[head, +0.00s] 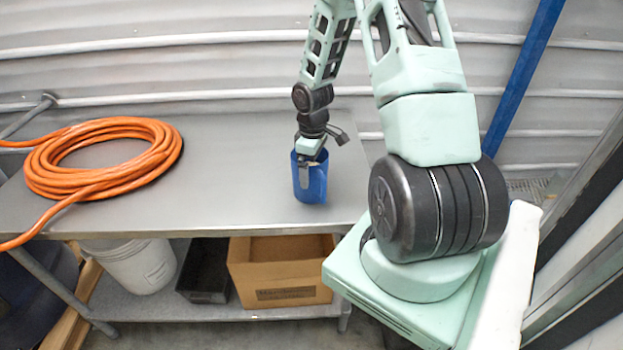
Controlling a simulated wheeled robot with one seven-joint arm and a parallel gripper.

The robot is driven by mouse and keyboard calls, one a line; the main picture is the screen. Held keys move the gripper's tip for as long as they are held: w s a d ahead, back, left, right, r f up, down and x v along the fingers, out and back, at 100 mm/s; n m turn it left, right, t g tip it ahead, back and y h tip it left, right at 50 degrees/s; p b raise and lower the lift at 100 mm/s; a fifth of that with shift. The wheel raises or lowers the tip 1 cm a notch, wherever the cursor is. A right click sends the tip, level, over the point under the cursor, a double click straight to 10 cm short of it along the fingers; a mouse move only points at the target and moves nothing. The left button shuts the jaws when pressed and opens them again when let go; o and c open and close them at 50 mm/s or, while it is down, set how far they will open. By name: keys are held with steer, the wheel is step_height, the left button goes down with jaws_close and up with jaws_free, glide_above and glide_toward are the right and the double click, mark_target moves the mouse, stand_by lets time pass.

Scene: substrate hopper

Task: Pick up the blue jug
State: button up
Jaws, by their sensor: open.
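The blue jug (313,186) stands upright on the grey metal table (230,190), near its right end. My gripper (305,172) is right at the jug, pointing down from above. One finger shows in front of the jug's near side; the other finger is hidden, perhaps inside or behind the jug. The gripper is open, and the jug rests on the table. I cannot tell whether the finger touches the jug's wall. No handle of the jug can be made out clearly.
A coiled orange hose (150,165) lies on the table's left side. The table between hose and jug is clear. Below, a lower shelf (200,308) holds a white bucket (130,265), a black tray (205,272) and a cardboard box (285,278). A corrugated wall stands behind.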

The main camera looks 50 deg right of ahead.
steer(key=c, duration=1.1)
step_height(320, 180, up, 10)
steer(key=shift+r+b, duration=0.1)
steer(key=shift+b, duration=0.55)
